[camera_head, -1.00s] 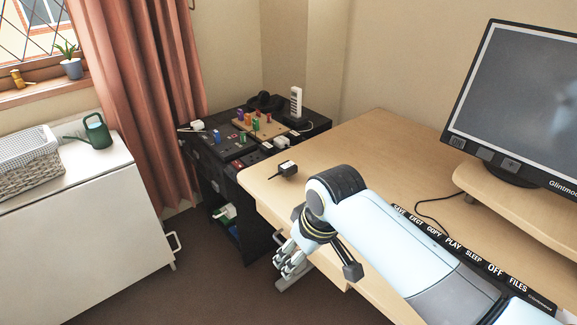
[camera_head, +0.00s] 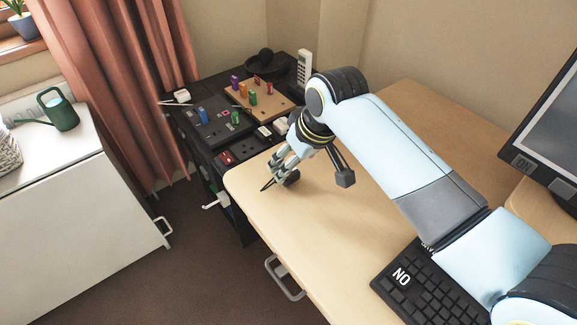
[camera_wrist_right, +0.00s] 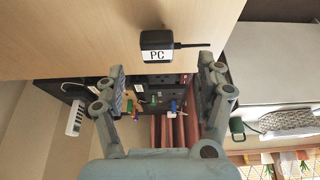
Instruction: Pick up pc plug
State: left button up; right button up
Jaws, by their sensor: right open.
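The pc plug (camera_wrist_right: 157,42) is a small black block with a white "PC" label and a short dark cable or prong. It lies on the wooden desk (camera_head: 330,215) near its left edge. In the head view the plug (camera_head: 292,179) is partly hidden behind my right gripper (camera_head: 279,168). In the right wrist view my right gripper (camera_wrist_right: 162,68) is open and empty, its two fingers spread wide on either side of the picture. The plug appears between and beyond the fingertips, not touched by them. My left gripper is not in view.
A black low cabinet (camera_head: 246,151) with coloured pegs and sockets stands beyond the desk. A keyboard (camera_head: 432,290) and a monitor (camera_head: 553,130) are to the right. A white cabinet (camera_head: 70,215) with a green watering can (camera_head: 60,112) stands left. The desk around the plug is mostly clear.

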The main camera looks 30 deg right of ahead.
aim_at(292, 175)
jog(key=shift+x, duration=1.2)
jog(key=shift+w+d+f, duration=0.1)
jog(key=shift+w+f, duration=0.15)
jog(key=shift+f, duration=0.05)
jog(key=b+x, duration=0.1)
jog(key=x, duration=0.3)
jog(key=shift+w+f, duration=0.25)
jog(key=shift+f, duration=0.1)
jog(key=c, duration=0.4)
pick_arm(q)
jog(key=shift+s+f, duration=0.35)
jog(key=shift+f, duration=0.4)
pick_arm(e)
jog(key=c, duration=0.8)
jog(key=shift+o, duration=0.2)
jog(key=shift+r, duration=0.2)
